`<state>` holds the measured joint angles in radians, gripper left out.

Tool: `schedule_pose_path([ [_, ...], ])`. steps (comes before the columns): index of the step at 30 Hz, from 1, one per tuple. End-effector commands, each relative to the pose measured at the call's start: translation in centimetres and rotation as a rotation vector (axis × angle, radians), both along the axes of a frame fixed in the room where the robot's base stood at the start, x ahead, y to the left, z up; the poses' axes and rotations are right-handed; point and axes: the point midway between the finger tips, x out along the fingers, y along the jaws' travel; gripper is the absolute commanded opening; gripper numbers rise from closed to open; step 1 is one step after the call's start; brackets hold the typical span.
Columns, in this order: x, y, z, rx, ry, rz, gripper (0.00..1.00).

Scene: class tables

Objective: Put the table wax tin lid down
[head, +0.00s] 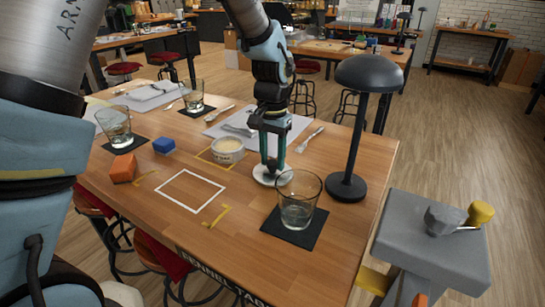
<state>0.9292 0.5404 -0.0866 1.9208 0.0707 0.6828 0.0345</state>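The round pale lid (258,178) is low over or on the wooden table, just right of the open wax tin (228,155); I cannot tell if it touches the wood. My gripper (273,168) points straight down over the lid, its teal fingers apart from each other and their tips at the lid's top. Whether the tips clamp part of the lid is too small to tell. The tin stands upright with pale wax showing, beside a yellow outline on the table. A white square outline (190,190) lies empty to the front left.
A glass (298,205) on a dark coaster stands close to the lid's right front. A dark lamp (347,185) stands further right. Orange (123,168) and blue (164,146) blocks lie left. A fork (309,140) and grey mat (290,127) lie behind.

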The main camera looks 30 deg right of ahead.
Motion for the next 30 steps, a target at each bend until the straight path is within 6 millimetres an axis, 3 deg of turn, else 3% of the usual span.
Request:
schedule_pose_path([
  [5,0.0,0.0,0.0,0.0,0.0,0.0,0.67],
  [16,0.0,0.0,0.8,-0.002,-0.001,0.0,0.67],
  [20,0.1,-0.1,2.7,-0.004,-0.002,0.001,0.67],
  [30,0.1,-0.1,9.6,-0.004,-0.003,0.001,0.67],
])
